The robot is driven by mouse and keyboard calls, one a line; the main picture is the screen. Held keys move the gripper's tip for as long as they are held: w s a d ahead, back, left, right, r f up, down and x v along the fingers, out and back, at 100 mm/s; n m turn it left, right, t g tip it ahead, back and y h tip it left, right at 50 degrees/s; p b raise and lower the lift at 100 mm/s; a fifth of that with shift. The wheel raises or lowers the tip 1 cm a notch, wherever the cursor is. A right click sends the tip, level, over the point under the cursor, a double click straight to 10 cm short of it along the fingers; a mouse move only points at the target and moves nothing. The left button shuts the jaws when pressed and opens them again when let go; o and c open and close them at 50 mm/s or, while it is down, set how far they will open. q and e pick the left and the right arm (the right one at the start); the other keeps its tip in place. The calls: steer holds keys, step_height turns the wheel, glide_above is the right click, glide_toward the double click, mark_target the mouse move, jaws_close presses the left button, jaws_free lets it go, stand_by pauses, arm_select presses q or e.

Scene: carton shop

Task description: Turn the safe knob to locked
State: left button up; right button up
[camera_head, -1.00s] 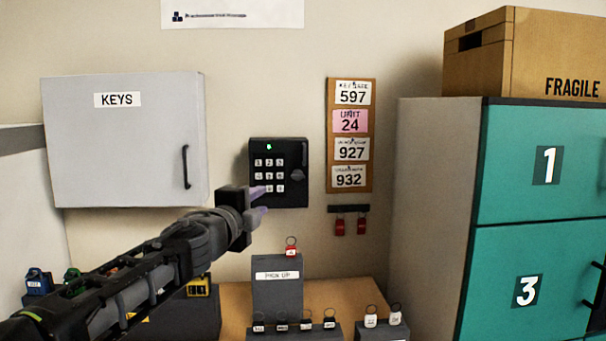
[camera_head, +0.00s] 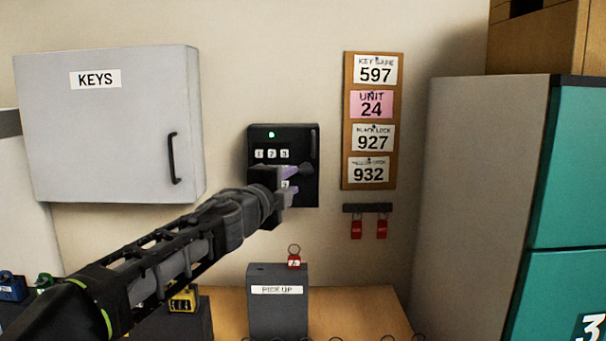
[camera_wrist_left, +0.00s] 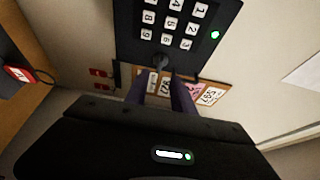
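The black key safe (camera_head: 312,140) is on the wall, with white number keys and a lit green light. Its dark round knob (camera_head: 306,169) is at the right of the keys; it also shows in the left wrist view (camera_wrist_left: 160,62). My left gripper (camera_head: 296,180) is in front of the safe, partly covering the lower keys. In the left wrist view its two purple fingers (camera_wrist_left: 161,80) are apart, with the knob just beyond and between their tips. I cannot tell whether they touch it. My right gripper is not in view.
A grey KEYS cabinet (camera_head: 105,140) is on the wall to the left. A board of number cards (camera_head: 347,120) and red tags (camera_head: 356,229) hang to the right. A grey PICK UP block (camera_head: 278,310) stands below. Teal lockers (camera_head: 565,190) stand at far right.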

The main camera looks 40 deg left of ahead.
mark_target(304, 172)
arm_select(q)
steer(key=x, duration=0.7)
steer(key=shift+w+b, duration=0.25)
steer(key=shift+b, duration=0.05)
jaws_close()
stand_by(0.4)
